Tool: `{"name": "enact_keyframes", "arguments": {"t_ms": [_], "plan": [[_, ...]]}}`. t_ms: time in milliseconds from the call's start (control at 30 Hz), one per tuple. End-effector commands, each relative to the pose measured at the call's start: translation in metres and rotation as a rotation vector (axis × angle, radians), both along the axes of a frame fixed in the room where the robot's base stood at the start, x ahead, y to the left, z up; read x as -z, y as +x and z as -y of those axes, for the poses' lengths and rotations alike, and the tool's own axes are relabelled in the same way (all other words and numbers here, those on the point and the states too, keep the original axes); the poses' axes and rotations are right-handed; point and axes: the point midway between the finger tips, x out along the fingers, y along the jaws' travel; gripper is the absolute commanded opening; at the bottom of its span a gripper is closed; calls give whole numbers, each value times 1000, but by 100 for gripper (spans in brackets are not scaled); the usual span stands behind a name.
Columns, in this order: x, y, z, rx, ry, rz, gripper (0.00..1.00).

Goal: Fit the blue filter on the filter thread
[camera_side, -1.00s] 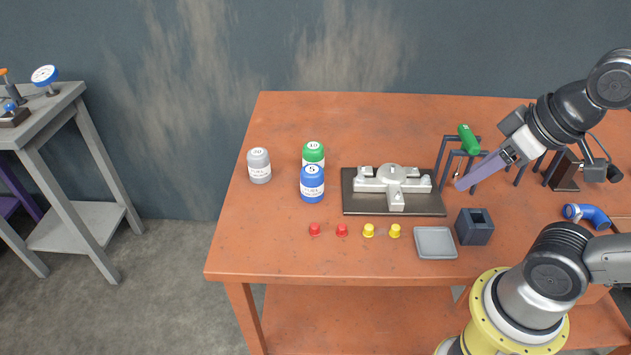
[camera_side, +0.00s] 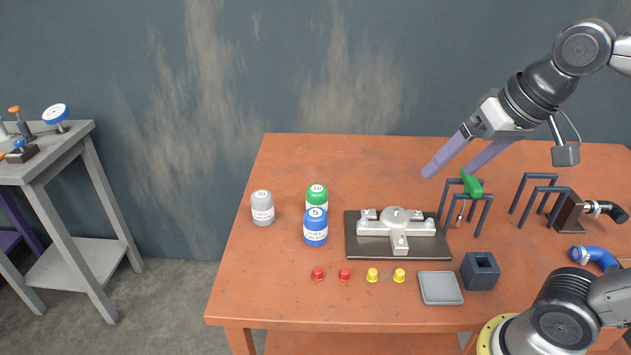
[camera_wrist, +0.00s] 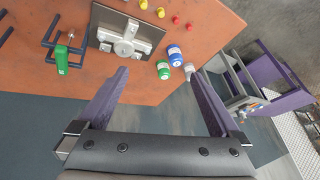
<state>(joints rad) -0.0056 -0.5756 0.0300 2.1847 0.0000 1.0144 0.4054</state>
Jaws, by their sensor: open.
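The blue filter (camera_side: 315,227) stands upright on the orange table, left of the metal fixture, with a white label on its side. It also shows in the wrist view (camera_wrist: 175,54). The silver fixture (camera_side: 398,225) sits on a dark plate and has a round boss and several arms. I cannot tell which part, if any, is the filter thread. My gripper (camera_side: 452,172) is open and empty, raised above the back right of the table, up and right of the fixture. Its two purple fingers are wide apart in the wrist view (camera_wrist: 160,85), with nothing between them.
A green filter (camera_side: 316,196) stands just behind the blue one, and a grey filter (camera_side: 262,208) to its left. A green-handled tool (camera_side: 471,184) hangs on a dark rack near my gripper. Red and yellow caps, a grey tray (camera_side: 440,288) and a dark block (camera_side: 480,271) lie in front.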

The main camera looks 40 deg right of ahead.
Motion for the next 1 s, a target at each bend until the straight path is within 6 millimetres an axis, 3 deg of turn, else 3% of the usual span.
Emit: {"name": "enact_keyframes", "arguments": {"t_ms": [167,367,567,700,833,1000], "plan": [[-19,65,-3,131,68,-69,100],[-11,144,-9,263,119,-164,100],[29,218,-17,355,138,-267,100],[73,259,-23,383,129,-344,100],[115,280,-27,382,112,-407,100],[152,283,-30,380,94,-472,100]]}}
